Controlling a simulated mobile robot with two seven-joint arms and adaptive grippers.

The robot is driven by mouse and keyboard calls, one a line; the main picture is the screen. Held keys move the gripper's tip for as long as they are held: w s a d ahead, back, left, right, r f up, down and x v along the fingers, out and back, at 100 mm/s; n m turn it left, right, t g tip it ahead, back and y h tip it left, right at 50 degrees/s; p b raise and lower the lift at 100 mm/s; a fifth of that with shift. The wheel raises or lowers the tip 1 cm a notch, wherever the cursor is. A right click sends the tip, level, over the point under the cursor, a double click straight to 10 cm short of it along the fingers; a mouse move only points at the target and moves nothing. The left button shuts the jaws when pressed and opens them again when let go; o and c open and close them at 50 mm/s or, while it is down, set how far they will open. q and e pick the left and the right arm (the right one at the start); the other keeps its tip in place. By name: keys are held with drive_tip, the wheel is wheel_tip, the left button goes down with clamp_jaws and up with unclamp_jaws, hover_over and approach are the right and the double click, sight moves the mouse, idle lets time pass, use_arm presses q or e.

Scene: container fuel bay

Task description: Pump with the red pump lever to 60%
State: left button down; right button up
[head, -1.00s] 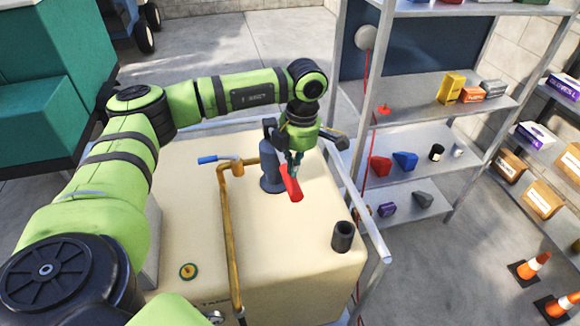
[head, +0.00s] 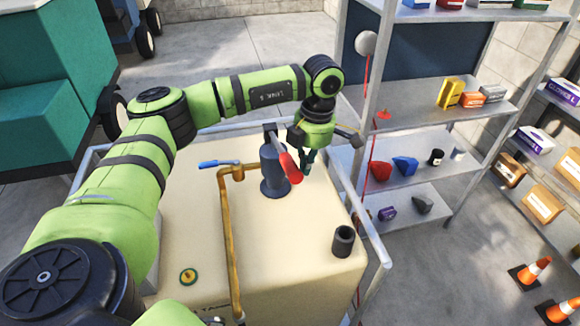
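The red pump lever (head: 290,167) has a grey shaft and a red grip. It slopes down to the right from the top of the dark blue-grey pump body (head: 274,172), which stands on the cream tank (head: 300,235). My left gripper (head: 308,164) points down just right of the red grip, with its dark fingers partly behind it. It looks apart from the lever, though contact is hard to judge. The finger gap does not show clearly. My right gripper is out of view.
A bent brass pipe (head: 229,225) with a blue-handled valve (head: 218,163) stands left of the pump. A dark cup-like tube (head: 343,241) stands at the tank's right edge, beside a grey rail (head: 378,250). A shelf rack (head: 420,120) stands beyond it.

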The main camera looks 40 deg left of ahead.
use_arm(q)
wheel_tip(320, 180, up, 12)
drive_tip(key=w+d, duration=0.1)
drive_tip(key=shift+f, duration=0.25)
idle(0.5)
